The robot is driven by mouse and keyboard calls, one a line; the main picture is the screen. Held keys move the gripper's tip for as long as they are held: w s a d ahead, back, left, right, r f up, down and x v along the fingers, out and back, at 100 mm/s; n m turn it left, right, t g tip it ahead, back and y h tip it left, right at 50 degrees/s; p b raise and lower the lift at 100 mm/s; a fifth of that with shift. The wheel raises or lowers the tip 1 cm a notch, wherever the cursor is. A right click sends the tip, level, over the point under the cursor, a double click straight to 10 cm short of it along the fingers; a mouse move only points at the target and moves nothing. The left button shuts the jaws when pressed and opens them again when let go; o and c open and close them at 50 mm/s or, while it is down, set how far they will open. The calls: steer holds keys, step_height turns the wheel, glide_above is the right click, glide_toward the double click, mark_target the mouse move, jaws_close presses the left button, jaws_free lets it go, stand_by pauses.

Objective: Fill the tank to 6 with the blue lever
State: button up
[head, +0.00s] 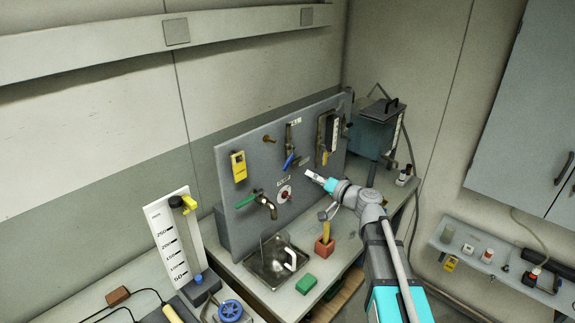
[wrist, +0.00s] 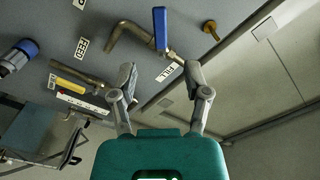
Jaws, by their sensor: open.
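The blue lever (head: 289,161) hangs on a pipe valve on the grey panel (head: 225,170). It also shows at the top of the wrist view (wrist: 160,28), beside a bent brass pipe and a "FILL" label (wrist: 167,72). My gripper (head: 312,177) is in front of the panel, a little right of and below the lever. In the wrist view its fingers (wrist: 160,75) are spread and empty, with the lever beyond the tips and apart from them. The scale gauge (head: 334,130) is on the panel's right, by the teal tank (head: 378,131); its reading is too small to tell.
A yellow-handled lever (wrist: 80,76) is near the gauge, with a blue knob (wrist: 22,52) beyond. A green-levered tap (head: 248,199), red valve (head: 285,195) and yellow device (head: 238,166) are also on the panel. A sink (head: 262,270) and green block (head: 306,284) are below.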

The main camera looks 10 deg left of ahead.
mark_target(289, 165)
steer(key=x, duration=1.1)
jaws_close()
stand_by(0.3)
